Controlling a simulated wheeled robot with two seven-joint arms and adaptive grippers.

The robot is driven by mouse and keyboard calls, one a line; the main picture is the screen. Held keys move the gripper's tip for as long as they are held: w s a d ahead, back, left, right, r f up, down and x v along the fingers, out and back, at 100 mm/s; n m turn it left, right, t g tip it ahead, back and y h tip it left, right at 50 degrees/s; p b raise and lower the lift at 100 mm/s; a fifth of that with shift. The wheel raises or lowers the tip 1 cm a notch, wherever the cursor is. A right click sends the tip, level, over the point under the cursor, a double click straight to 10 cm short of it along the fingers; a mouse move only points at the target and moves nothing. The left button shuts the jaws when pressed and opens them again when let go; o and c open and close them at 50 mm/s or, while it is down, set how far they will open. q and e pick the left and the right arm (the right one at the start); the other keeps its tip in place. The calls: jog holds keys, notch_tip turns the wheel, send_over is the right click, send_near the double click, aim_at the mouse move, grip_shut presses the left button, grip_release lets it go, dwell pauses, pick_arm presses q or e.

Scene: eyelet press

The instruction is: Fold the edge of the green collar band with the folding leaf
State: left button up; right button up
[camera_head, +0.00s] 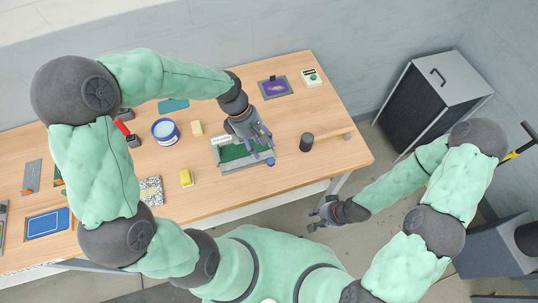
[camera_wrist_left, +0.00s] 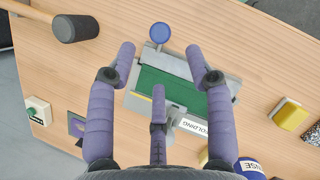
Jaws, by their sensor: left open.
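The folding station (camera_head: 245,165) is a grey fixture near the table's front edge, also seen in the left wrist view (camera_wrist_left: 165,62). The green collar band (camera_head: 232,153) lies flat in it, and it also shows in the left wrist view (camera_wrist_left: 185,92). A grey plate, apparently the folding leaf, runs along one side, with a round blue knob (camera_wrist_left: 161,33) at its edge. My left gripper (camera_head: 264,147) is open above the fixture, its fingers spread either side of the band in the wrist view; contact cannot be told. My right gripper (camera_head: 320,217) hangs off the table's front edge.
A black-headed mallet (camera_head: 307,142) lies right of the fixture. Yellow blocks (camera_head: 186,178), a blue-and-white tub (camera_head: 165,131) and a speckled pad (camera_head: 151,190) lie to the left. A purple patch on a dark plate (camera_head: 274,87) lies behind.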

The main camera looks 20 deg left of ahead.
aim_at(270, 160)
pick_arm(q)
jog(key=b+x, duration=0.1)
jog(key=x, duration=0.7)
jog(key=shift+f, duration=0.3)
grip_shut()
